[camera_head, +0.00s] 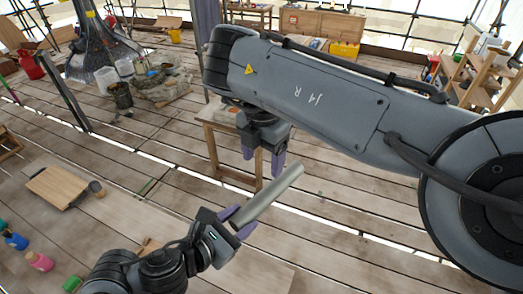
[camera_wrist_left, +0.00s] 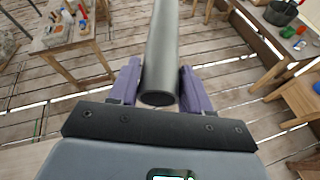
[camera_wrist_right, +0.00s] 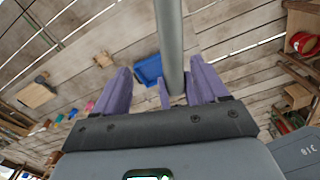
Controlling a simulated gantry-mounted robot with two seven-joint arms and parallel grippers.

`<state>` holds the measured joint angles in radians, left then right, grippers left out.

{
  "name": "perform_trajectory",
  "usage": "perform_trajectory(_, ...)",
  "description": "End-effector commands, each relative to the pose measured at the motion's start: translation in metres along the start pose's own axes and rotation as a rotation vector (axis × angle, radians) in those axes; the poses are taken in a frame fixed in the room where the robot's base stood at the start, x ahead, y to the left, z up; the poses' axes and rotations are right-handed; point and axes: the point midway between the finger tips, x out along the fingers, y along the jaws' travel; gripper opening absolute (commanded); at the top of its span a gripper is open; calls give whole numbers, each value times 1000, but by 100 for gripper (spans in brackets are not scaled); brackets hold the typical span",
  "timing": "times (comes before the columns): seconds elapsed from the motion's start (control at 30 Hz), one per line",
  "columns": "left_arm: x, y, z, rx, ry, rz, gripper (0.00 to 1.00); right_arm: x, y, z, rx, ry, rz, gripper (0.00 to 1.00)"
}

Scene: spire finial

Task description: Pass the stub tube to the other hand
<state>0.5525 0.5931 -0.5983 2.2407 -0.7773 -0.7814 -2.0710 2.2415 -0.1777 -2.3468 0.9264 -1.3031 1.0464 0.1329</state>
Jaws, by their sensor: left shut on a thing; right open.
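The stub tube (camera_head: 270,194) is a plain grey cylinder, tilted up to the right in the head view. My left gripper (camera_head: 237,222) is shut on its lower end, and the other end is free. In the left wrist view the tube (camera_wrist_left: 162,50) runs away from between the purple fingers (camera_wrist_left: 158,90). My right gripper (camera_head: 263,163) is open, its fingers pointing down, just above and left of the tube's free end in the head view. In the right wrist view the tube (camera_wrist_right: 169,40) crosses between its fingers (camera_wrist_right: 160,88), with left finger tips beyond; contact is not visible.
A small wooden table (camera_head: 215,126) stands behind my right gripper. A wooden board (camera_head: 57,187) and coloured bottles (camera_head: 39,261) lie at the left. A shelf (camera_head: 478,75) stands at the right. A blue bin (camera_wrist_right: 148,71) shows below in the right wrist view.

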Motion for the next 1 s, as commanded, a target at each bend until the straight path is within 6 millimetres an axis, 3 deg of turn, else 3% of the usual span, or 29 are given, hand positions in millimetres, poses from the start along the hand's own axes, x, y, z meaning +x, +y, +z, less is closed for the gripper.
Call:
perform_trajectory(0.53,0,0,1,0,-3,1,6,84,0,-1,-5,3,-1,73)
perform_trajectory(0.73,-1,0,2,-1,-6,0,6,98,0,-1,-5,2,1,73)
perform_trajectory(1.0,-1,-1,3,0,-7,-2,6,101,1,-1,-6,1,2,73)
